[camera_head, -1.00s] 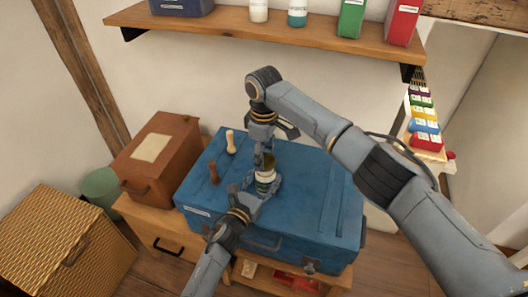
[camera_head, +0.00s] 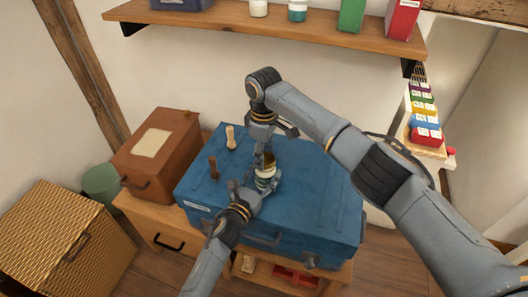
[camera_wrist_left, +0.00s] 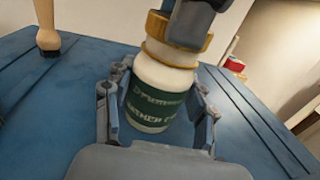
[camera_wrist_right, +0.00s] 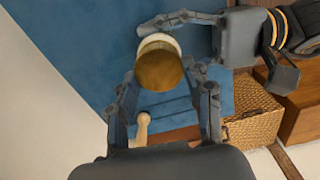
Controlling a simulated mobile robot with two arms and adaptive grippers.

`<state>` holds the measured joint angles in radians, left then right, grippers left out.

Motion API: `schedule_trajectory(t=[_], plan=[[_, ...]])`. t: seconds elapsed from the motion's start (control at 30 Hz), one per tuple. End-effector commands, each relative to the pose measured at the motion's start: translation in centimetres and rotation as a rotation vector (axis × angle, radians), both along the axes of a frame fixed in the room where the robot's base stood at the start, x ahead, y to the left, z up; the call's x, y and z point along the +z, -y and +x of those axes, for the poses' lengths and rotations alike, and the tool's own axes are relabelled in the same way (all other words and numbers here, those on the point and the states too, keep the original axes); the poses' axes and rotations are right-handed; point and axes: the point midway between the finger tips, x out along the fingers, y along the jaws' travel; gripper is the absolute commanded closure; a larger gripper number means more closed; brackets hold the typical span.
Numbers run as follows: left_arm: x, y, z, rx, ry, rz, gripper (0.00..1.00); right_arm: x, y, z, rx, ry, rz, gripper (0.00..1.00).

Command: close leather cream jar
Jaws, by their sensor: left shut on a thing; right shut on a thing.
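The leather cream jar (camera_wrist_left: 153,100) is white with a dark green label and stands on the blue trunk (camera_head: 320,190). It also shows in the head view (camera_head: 265,183). My left gripper (camera_head: 258,184) is shut around the jar's body from the side. The gold-brown lid (camera_wrist_right: 160,70) is at the jar's mouth, with the jar's pale shoulder showing beside it. My right gripper (camera_wrist_right: 163,85) comes from above and is shut on the lid. In the left wrist view a dark finger hides part of the lid (camera_wrist_left: 180,30). I cannot tell whether the lid is fully seated.
A pale-handled brush (camera_head: 230,138) and a brown-handled one (camera_head: 213,168) stand on the trunk, left of the jar. A brown box (camera_head: 157,153) and a wicker basket (camera_head: 60,240) are farther left. A wall shelf (camera_head: 260,29) hangs behind. The trunk's right side is clear.

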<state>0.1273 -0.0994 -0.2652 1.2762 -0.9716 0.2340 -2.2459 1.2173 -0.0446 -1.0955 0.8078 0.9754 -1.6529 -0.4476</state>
Motion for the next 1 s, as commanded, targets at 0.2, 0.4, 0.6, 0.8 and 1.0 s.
schedule_trajectory(t=[0.2,0.4,0.6,0.8,1.0], plan=[[-0.06,-0.02,-0.01,0.000,-0.001,0.000,1.00,-0.47,-0.02,-0.02,0.000,-0.001,0.000,0.66],[-0.06,-0.03,-0.01,0.001,-0.001,0.000,1.00,-0.53,-0.04,0.00,-0.046,-0.001,0.002,0.66],[-0.07,-0.04,0.00,0.001,-0.002,0.001,1.00,-0.57,-0.03,0.08,-0.411,-0.004,0.004,0.66],[-0.08,-0.04,-0.01,0.001,-0.002,0.001,1.00,-0.57,0.11,0.19,-0.878,-0.004,0.004,0.66],[-0.09,-0.05,-0.01,0.001,-0.002,0.001,1.00,-0.61,0.29,0.18,-1.350,-0.005,0.002,0.66]])
